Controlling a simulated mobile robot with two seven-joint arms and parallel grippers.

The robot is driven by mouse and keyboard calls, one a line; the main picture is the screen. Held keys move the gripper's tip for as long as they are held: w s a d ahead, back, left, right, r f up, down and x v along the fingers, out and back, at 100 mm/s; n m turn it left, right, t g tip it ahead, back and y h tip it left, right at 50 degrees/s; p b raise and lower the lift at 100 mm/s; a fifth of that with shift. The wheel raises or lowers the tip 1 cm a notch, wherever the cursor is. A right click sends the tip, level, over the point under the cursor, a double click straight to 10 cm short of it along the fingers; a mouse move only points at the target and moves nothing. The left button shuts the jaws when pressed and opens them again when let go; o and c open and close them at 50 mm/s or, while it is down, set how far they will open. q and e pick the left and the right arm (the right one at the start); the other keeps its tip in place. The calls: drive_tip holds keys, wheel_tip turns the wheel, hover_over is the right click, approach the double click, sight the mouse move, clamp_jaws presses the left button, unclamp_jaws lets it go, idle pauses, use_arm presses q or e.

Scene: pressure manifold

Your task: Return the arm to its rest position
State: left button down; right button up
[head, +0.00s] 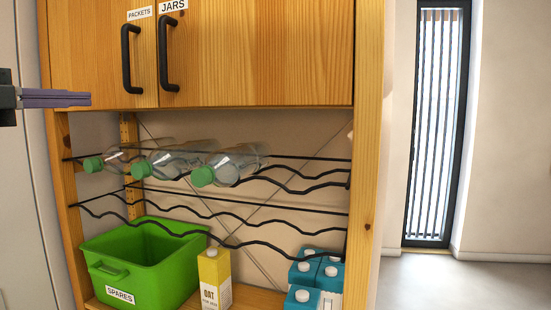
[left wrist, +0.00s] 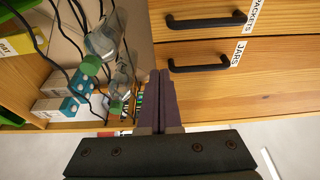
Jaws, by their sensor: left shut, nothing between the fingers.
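My left gripper (head: 88,99) comes in from the left edge in the head view, in front of the wooden cabinet's left side and level with the lower edge of its doors. Its purple fingers are shut together with nothing between them. In the left wrist view the shut fingers (left wrist: 160,74) point toward the cabinet doors (left wrist: 200,65). No contact with the cabinet can be made out. My right gripper is not in view.
Two cabinet doors (head: 260,60) with black handles are closed. Below, clear bottles with green caps (head: 233,165) lie on a black wire rack (head: 300,187). A green SPARES bin (head: 150,280), a yellow oat carton (head: 214,279) and blue cartons (head: 328,278) stand underneath. Open floor (head: 480,282) lies right.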

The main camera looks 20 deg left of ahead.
use_arm(q)
drive_tip(key=s+d+f+n+g+y, duration=0.2)
drive_tip(key=d+f+n, duration=0.25)
drive_tip(key=f, duration=0.45)
drive_tip(key=s+d+f+n+g+y, duration=0.15)
drive_tip(key=d+f+n, duration=0.3)
drive_tip(key=f, duration=0.45)
drive_tip(key=s+d+f+n+g+y, duration=0.2)
drive_tip(key=d+f+n+y, duration=0.15)
drive_tip(key=d+f, duration=0.4)
drive_tip(key=s+d+f+n+g+h, duration=0.1)
drive_tip(key=s+d+f+n+g, duration=0.25)
drive_tip(key=s+d, duration=0.45)
drive_tip(key=s+d+f+n+g+h, duration=0.2)
drive_tip(key=s+d+f+g, duration=0.3)
drive_tip(key=s, duration=0.5)
wheel_tip(320, 180, up, 36)
drive_tip(key=s+d+p, duration=0.1)
drive_tip(key=d+p, duration=0.1)
drive_tip(key=p, duration=3.2)
drive_tip(key=shift+s+d+r+n+p, duration=0.2)
drive_tip(key=shift+s+r+n+p, duration=0.05)
drive_tip(key=shift+s+n+p, duration=0.05)
